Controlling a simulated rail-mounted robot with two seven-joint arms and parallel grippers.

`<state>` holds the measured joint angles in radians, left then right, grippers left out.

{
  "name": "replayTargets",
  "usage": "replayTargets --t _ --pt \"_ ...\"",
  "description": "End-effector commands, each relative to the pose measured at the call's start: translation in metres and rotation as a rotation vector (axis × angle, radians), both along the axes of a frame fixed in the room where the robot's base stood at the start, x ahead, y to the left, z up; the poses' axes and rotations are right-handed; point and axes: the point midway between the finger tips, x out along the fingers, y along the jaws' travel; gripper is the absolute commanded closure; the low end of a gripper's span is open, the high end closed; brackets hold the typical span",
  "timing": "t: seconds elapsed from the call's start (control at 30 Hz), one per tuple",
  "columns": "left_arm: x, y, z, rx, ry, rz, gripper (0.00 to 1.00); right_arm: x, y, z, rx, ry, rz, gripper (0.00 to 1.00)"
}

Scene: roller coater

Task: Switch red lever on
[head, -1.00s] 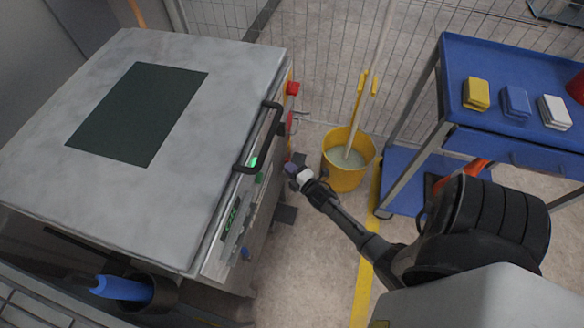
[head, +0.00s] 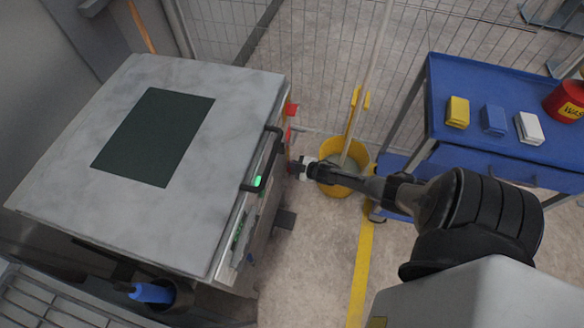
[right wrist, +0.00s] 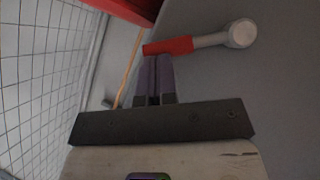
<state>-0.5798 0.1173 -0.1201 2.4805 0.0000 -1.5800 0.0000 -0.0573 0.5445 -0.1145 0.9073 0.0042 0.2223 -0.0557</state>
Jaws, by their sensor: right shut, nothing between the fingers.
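The red lever (right wrist: 168,46) shows in the right wrist view, with a red grip on a grey shaft that ends at a round pale pivot. It lies nearly level against the grey machine side. My right gripper (right wrist: 154,60) is shut and empty; its purple fingertips are right at the underside of the red grip, and I cannot tell if they touch. In the head view my right gripper (head: 297,168) is beside the machine's right side, just below a small red part (head: 289,134) that seems to be the lever. My left gripper is not in view.
The grey machine (head: 235,100) has a black handle (head: 267,160) and a green light on its right side. Another red part (head: 290,109) sticks out farther back. A yellow bucket (head: 355,184) stands close under my right arm. A blue cart (head: 490,155) is at right.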

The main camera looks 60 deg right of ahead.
Motion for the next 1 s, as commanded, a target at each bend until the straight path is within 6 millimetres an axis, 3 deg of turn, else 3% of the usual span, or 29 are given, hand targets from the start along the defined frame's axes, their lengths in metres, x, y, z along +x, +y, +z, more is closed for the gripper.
replayTargets --t 0.4,1.0 --pt "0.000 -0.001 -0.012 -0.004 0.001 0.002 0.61 0.004 -0.012 -0.013 0.023 -0.001 0.001 1.00" --pt "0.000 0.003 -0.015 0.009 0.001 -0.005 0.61 0.005 -0.015 -0.015 0.022 -0.001 0.001 1.00"
